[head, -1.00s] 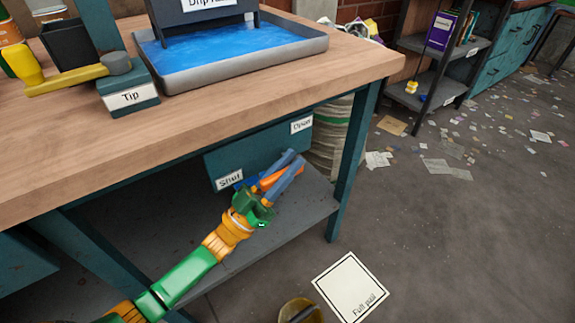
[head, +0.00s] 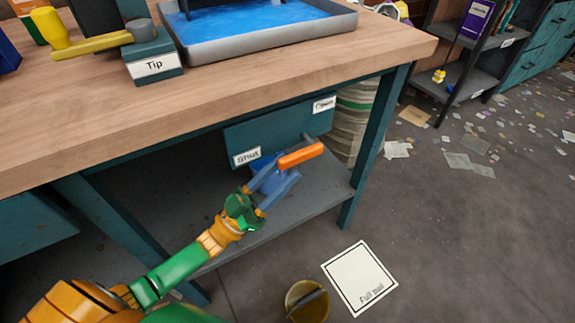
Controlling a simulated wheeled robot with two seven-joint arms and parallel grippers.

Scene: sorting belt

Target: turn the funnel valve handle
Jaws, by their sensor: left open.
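The orange valve handle (head: 301,155) sits under the bench, in front of a teal panel (head: 280,133). A blue part (head: 263,166) shows behind it, partly hidden by my fingers. The panel carries a "Shut" label (head: 247,157) at its lower left and an "Open" label (head: 323,105) at its upper right. The handle slants up to the right, below and between the labels. My left gripper (head: 287,166) is open, its blue fingers reaching up right toward the handle's near end. I cannot tell whether they touch it. My right gripper is out of view.
The wooden bench top (head: 230,110) overhangs the handle. A teal leg (head: 372,150) stands to its right, and a grey lower shelf (head: 315,195) lies below. A yellow pail (head: 307,302) stands on the floor beside the "Full pail" mat (head: 360,278).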

